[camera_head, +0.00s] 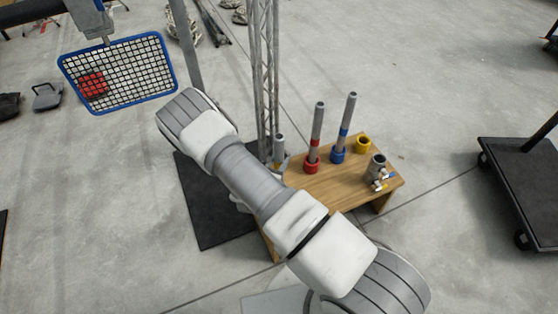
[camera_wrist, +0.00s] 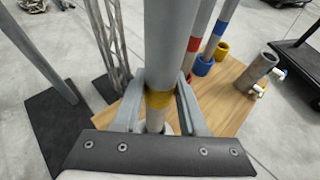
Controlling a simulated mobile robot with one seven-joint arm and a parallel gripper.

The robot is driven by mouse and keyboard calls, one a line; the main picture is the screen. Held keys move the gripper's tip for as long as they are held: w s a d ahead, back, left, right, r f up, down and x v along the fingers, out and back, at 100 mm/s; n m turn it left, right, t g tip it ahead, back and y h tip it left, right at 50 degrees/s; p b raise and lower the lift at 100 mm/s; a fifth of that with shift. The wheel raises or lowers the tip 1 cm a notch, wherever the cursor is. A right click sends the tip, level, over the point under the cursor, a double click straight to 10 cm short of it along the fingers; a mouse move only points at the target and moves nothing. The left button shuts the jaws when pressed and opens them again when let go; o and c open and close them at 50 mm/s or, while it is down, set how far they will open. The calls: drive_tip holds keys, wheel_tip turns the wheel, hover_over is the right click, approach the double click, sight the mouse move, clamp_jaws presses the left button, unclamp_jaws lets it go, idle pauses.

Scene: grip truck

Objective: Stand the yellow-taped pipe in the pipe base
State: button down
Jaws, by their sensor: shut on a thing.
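The yellow-taped pipe (camera_wrist: 172,45) is a grey pipe with a yellow band, held between the fingers of my gripper (camera_wrist: 158,103). The gripper is shut on it at about the band. The pipe looks roughly upright; its lower end is hidden. In the head view the top of this pipe (camera_head: 279,146) shows beside my wrist, at the left end of the wooden bench, and my arm hides most of the gripper. An empty yellow pipe base (camera_head: 363,144) sits at the bench's back right, well to the right of the held pipe. It also shows in the wrist view (camera_wrist: 222,49).
The wooden bench (camera_head: 335,188) also bears a red-banded pipe (camera_head: 317,130) in a red base, a blue-banded pipe (camera_head: 346,120) in a blue base, and a grey clamp piece (camera_head: 377,170). A lattice truss (camera_head: 264,80) stands close behind my gripper. A black cart (camera_head: 525,175) is at right.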

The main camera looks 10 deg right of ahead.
drive_tip(key=shift+f, duration=0.3)
drive_tip(key=shift+f+b, duration=1.4)
drive_tip(key=shift+f, duration=0.15)
drive_tip(key=shift+f+b, duration=1.85)
drive_tip(key=shift+f, duration=0.85)
drive_tip(key=shift+c, duration=1.8)
unclamp_jaws()
drive_tip(key=shift+s, duration=0.1)
drive_tip(key=p+v, duration=0.4)
drive_tip(key=v, duration=1.3)
drive_tip(key=shift+a, duration=0.2)
drive_tip(key=shift+r, duration=0.15)
